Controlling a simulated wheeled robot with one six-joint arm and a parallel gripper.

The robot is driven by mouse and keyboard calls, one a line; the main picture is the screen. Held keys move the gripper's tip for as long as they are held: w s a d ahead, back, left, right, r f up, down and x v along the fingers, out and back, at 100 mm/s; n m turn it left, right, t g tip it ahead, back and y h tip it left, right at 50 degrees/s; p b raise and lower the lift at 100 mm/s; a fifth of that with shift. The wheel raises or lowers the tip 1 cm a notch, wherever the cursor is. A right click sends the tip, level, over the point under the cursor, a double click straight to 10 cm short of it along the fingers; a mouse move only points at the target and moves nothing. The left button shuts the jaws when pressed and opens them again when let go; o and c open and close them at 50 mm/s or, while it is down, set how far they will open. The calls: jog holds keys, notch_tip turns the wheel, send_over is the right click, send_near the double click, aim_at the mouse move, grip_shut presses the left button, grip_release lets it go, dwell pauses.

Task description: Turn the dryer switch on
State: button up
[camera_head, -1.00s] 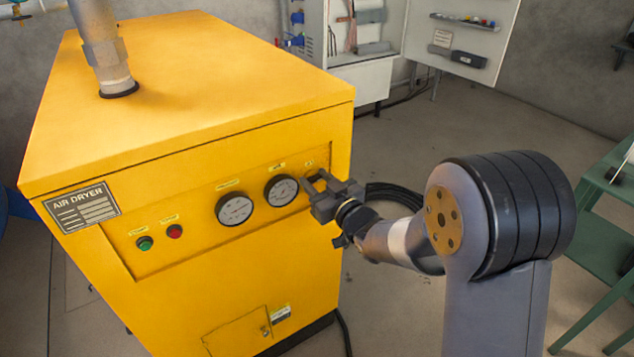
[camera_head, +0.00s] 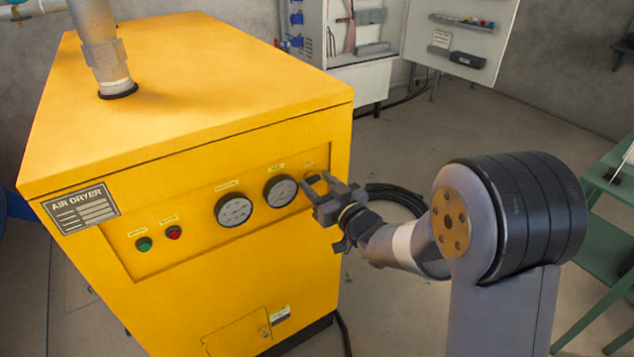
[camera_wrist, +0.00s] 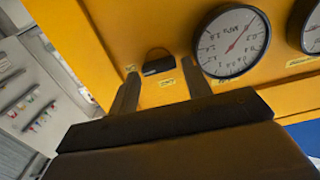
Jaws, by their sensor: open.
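The yellow air dryer (camera_head: 190,75) stands at the left, its front panel facing me. A small black switch (camera_wrist: 158,65) with a yellow label sits on the panel beside a round gauge (camera_wrist: 233,42). In the head view the switch (camera_head: 313,179) is at the panel's right end, partly hidden behind my gripper. My gripper (camera_head: 318,184) is open and empty in front of it. In the wrist view the fingers of my gripper (camera_wrist: 160,82) lie to either side of the switch and slightly below it. I cannot tell whether they touch the panel.
A second gauge (camera_head: 280,190) and green (camera_head: 144,244) and red (camera_head: 174,232) buttons are on the panel. A grey pipe (camera_head: 100,45) rises from the dryer's top. Black hose (camera_head: 395,192) lies on the floor behind my arm. A green table (camera_head: 610,195) stands at right.

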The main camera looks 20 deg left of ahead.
jog(key=v, duration=0.9)
jog(key=shift+s+d, duration=0.2)
jog(key=shift+s, duration=0.05)
jog(key=x, duration=1.1)
jog(key=shift+n, duration=0.4)
jog(key=shift+d, duration=0.1)
